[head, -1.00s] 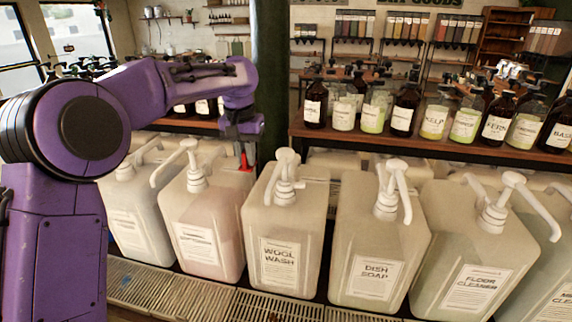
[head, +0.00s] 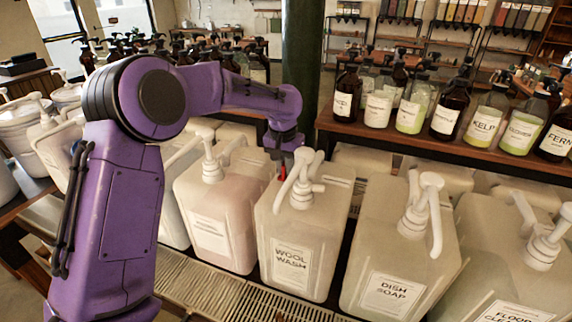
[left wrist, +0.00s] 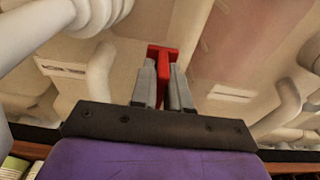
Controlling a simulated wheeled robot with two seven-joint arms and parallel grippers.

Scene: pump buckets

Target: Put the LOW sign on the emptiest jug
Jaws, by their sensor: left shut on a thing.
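My left gripper (head: 284,152) is shut on the red sign (left wrist: 163,54), which shows as a red T-shaped piece between the fingers in the left wrist view. Any lettering on it is not visible. In the head view the gripper is behind the wool wash jug (head: 270,225), close to its white pump. To its left stands a pinkish jug (head: 240,210) with a small label. To its right are the dish soap jug (head: 375,235) and the greenish floor cleaner jug (head: 480,275), cut off by the frame. Liquid levels are hard to tell. My right gripper is out of view.
A slatted drip grate (head: 200,285) runs in front of the jugs. A shelf (head: 400,143) with brown and clear bottles stands behind them. More jugs form a back row. A dark green pillar (head: 303,70) rises behind the gripper. White tubs (head: 22,125) stand at far left.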

